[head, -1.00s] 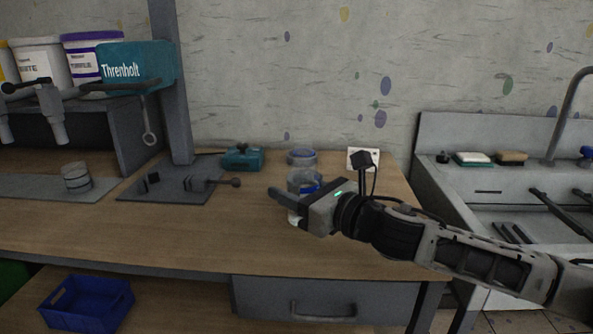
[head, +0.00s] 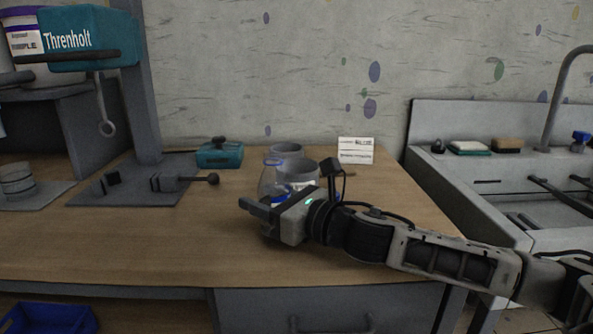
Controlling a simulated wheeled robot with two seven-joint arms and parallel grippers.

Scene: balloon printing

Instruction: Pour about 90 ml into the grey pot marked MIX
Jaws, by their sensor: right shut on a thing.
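My right gripper (head: 262,217) is shut on a clear container (head: 267,182) with blue on its lower part, above or on the wooden worktop; I cannot tell if it touches the wood. The gripper hides part of it. A greyish open-topped vessel (head: 297,170) overlaps it on the right, and another grey vessel (head: 286,149) stands behind. A light grey pot with dark bands (head: 17,182) sits at the far left. I cannot read MIX on any of them, nor see a liquid level. My left gripper is not in view.
A teal box (head: 219,154) and a dark plate (head: 140,192) with a knobbed fixture lie left of the vessels. A white card (head: 355,150) stands behind them. A sink (head: 560,205) is at right. The front of the worktop (head: 130,245) is clear.

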